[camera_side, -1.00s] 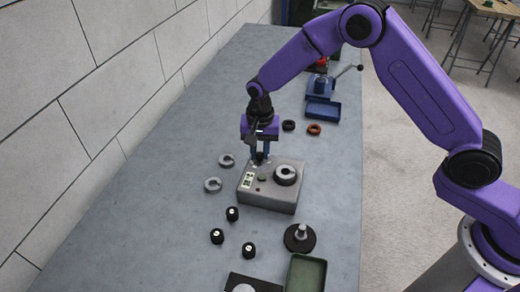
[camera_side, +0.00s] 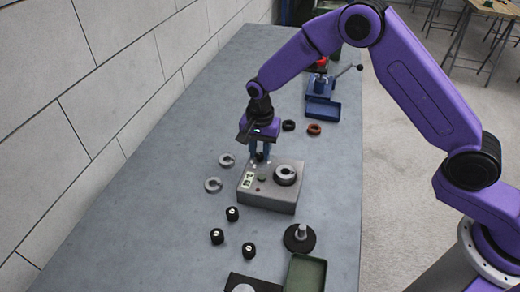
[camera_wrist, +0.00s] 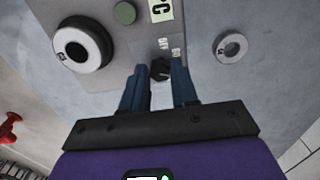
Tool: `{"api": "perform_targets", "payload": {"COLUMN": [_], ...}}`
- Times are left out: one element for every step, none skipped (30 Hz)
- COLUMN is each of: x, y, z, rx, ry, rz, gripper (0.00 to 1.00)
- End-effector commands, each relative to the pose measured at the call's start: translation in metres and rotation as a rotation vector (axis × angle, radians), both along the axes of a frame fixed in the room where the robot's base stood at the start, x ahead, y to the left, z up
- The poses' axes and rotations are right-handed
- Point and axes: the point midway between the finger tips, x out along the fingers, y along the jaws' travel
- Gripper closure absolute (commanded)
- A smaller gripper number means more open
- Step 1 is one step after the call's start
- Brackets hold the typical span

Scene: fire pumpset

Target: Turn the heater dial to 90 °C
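The heater (camera_side: 268,203) is a grey box on the bench. Its small black dial (camera_wrist: 160,69) sits near the edge closest to my gripper; in the side view the dial (camera_side: 260,157) shows between the fingers. Small pale markings (camera_wrist: 169,49) beside the dial are too blurred to read. A white display with "°C" (camera_wrist: 161,10) is on the box top; its number is out of frame. My gripper (camera_wrist: 160,78) is open, its blue fingers on either side of the dial with a small gap each side. In the side view my gripper (camera_side: 261,155) points down over the box's back edge.
Dark and red rings (camera_side: 314,129) and a blue press (camera_side: 322,108) stand behind.

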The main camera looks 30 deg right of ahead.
Motion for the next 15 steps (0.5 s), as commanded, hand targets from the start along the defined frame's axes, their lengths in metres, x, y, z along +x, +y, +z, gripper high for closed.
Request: {"api": "perform_targets", "payload": {"x": [0.000, 0.000, 0.000, 0.000, 0.000, 0.000, 0.000, 0.000, 0.000, 0.000, 0.000, 0.000, 0.001, 0.001, 0.001], "y": [0.000, 0.000, 0.000, 0.000, 0.000, 0.000, 0.000, 0.000, 0.000, 0.000, 0.000, 0.000, 0.000, 0.000, 0.000], "z": [0.000, 0.000, 0.000, 0.000, 0.000, 0.000, 0.000, 0.000, 0.000, 0.000, 0.001, 0.003, 0.005, 0.007, 0.012], "rx": [0.001, 0.001, 0.001, 0.001, 0.001, 0.001, 0.001, 0.000, 0.000, 0.001, 0.001, 0.001, 0.001, 0.001, 0.001], "ry": [-0.001, -0.001, -0.001, -0.001, -0.001, -0.001, -0.001, 0.000, 0.000, -0.001, -0.001, -0.002, -0.002, -0.003, -0.003], "rz": [0.001, 0.001, 0.001, 0.001, 0.001, 0.001, 0.001, 0.001, 0.001, 0.001, 0.001, 0.001, 0.001, 0.001, 0.001], "gripper": [0.53, 0.50, 0.50, 0.50, 0.50, 0.50, 0.50, 0.50, 0.50, 0.50, 0.50, 0.50, 0.50, 0.50, 0.50]}}
